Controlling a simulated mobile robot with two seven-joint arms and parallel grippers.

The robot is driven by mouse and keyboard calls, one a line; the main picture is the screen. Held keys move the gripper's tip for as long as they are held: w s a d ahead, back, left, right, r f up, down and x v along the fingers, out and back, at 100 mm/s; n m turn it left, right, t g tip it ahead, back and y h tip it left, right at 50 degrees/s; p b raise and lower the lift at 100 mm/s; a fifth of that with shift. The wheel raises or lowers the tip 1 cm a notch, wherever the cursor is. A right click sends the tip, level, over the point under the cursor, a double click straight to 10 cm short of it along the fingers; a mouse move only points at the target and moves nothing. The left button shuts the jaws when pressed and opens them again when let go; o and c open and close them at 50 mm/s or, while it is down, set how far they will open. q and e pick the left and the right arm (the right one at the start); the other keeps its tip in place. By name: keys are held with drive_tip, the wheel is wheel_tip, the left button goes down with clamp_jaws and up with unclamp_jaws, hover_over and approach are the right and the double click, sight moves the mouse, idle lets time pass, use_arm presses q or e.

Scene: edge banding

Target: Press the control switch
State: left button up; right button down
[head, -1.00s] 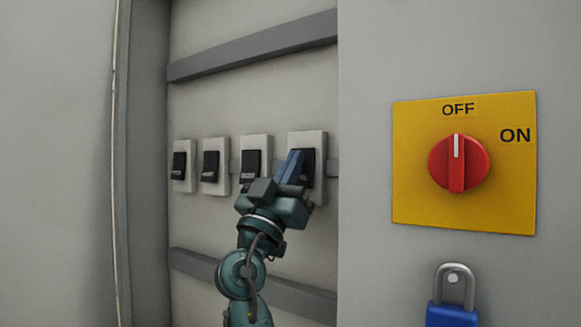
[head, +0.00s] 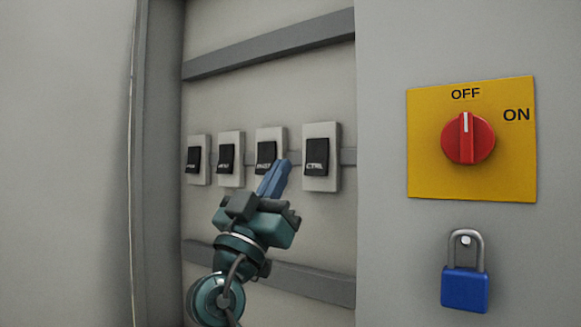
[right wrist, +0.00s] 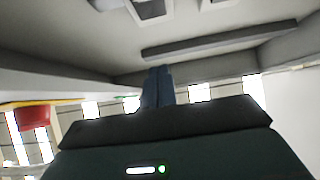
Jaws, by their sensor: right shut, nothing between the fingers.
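The control switch (head: 317,157) is a black rocker marked "CTRL" on a light plate, rightmost in a row of several switches in the head view. My right gripper (head: 283,165), with blue fingers, is shut and empty. In the picture its tips are just left of the control switch's plate and overlap the lower right of the neighbouring switch (head: 266,152). Whether they touch anything cannot be told. The shut fingers also show in the right wrist view (right wrist: 158,75), below a switch plate cut off by the top edge. My left gripper is not in view.
Two further switches (head: 230,157) (head: 198,158) are to the left. Grey rails cross the recessed panel above (head: 270,43) and below (head: 300,282). On the right wall are a yellow plate with a red OFF/ON knob (head: 468,138) and a blue padlock (head: 465,288).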

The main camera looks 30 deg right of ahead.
drive_tip(key=a+f, duration=0.1)
drive_tip(key=s+a, duration=0.1)
drive_tip(key=shift+a+f, duration=0.3)
drive_tip(key=shift+f, duration=0.1)
drive_tip(key=shift+b, duration=0.3)
